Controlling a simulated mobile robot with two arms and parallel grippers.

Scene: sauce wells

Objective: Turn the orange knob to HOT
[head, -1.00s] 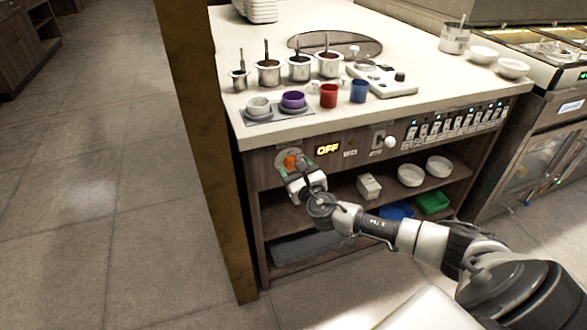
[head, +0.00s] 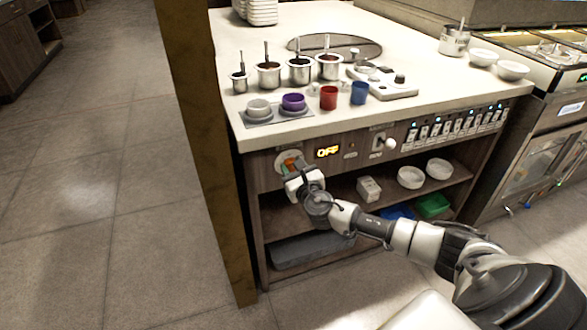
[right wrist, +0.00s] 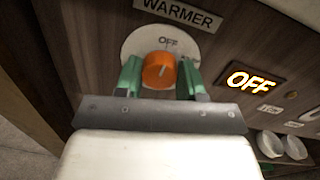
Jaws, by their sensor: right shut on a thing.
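The orange knob (right wrist: 158,70) sits on a round white dial plate under a WARMER label (right wrist: 178,12) on the counter's front panel. Its pointer line is near the OFF mark at the top of the dial. My right gripper (right wrist: 160,76) has its green-tipped fingers on either side of the knob, shut on it. In the head view the knob (head: 290,163) is partly covered by my right gripper (head: 291,167). A lit display (head: 328,151) to its right reads OFF. No HOT mark is readable. My left gripper is not in view.
A white lever knob (head: 390,144) and a row of switches (head: 455,125) are further right on the panel. Below is an open shelf with white bowls (head: 411,177). A post (head: 205,150) stands close on the left. Cups and sauce pots stand on the counter top (head: 230,70).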

